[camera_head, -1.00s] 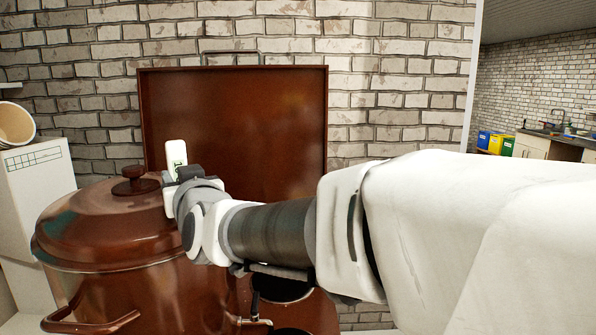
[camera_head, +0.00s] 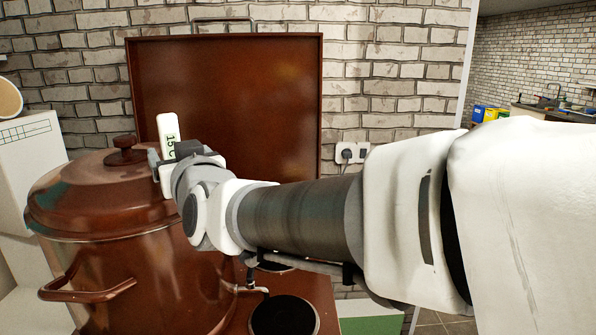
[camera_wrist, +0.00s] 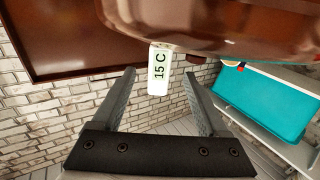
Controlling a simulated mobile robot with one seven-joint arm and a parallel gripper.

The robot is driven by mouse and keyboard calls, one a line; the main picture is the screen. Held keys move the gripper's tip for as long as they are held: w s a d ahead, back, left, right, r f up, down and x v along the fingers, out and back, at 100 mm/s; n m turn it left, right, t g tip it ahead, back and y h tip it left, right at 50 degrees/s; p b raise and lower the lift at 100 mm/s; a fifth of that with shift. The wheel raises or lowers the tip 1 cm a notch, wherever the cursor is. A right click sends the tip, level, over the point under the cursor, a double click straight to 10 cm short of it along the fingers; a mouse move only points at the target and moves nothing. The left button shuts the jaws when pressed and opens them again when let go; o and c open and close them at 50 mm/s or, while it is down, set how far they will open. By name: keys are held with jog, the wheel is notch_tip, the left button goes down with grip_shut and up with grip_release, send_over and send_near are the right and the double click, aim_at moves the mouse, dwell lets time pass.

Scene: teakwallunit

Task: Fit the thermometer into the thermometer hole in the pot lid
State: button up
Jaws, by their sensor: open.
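The white thermometer (camera_head: 167,132), marked 15 C, stands nearly upright at the right side of the brown pot lid (camera_head: 90,190). Its lower part is hidden behind my gripper in the head view. In the wrist view the thermometer (camera_wrist: 158,68) shows against the lid's edge (camera_wrist: 205,30), centred just beyond my fingertips, with clear gaps to both fingers. My gripper (camera_wrist: 160,85) is open and empty. In the head view my gripper (camera_head: 163,166) is beside the lid's right edge. The thermometer hole and the thermometer's stem are not visible, so how deep it sits cannot be told.
The brown pot (camera_head: 140,290) stands on a brown stove with a black burner (camera_head: 283,316) to its right. The raised brown stove cover (camera_head: 235,100) is behind, against the brick wall. A white box-like object (camera_head: 30,165) is at the left. A teal surface (camera_wrist: 262,100) shows in the wrist view.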

jog(key=v, duration=1.3)
jog(key=shift+s+d, duration=0.3)
jog(key=w+d+f+m+g+h+p, duration=0.1)
jog(key=d+f+m+g+h+p, duration=0.15)
jog(key=d, duration=0.55)
jog(key=w+d+f+m+g+h+p, duration=0.1)
jog(key=d+f+h+p, duration=0.25)
jog(key=d, duration=0.35)
jog(key=s+d+f+m+g+h+p, duration=0.1)
jog(key=s+d+f+g+h, duration=0.1)
jog(key=s+d, duration=0.2)
jog(key=s+d+f+m+g+h+p, duration=0.1)
jog(key=s+d+f+m+g+h, duration=0.1)
jog(key=s+d, duration=0.3)
jog(key=d+g, duration=0.1)
jog(key=d, duration=0.3)
jog(key=shift+d+f+p, duration=0.2)
jog(key=shift+f+p, duration=0.1)
jog(key=shift+f, duration=0.05)
jog(key=shift+s+d+f+m+g+h, duration=0.15)
jog(key=shift+s+d+m+g+h, duration=0.1)
jog(key=shift+m+h, duration=0.1)
jog(key=shift+c, duration=0.4)
jog(key=shift+a, duration=0.1)
jog(key=c, duration=0.4)
jog(key=shift+o, duration=0.2)
jog(key=shift+a, duration=0.15)
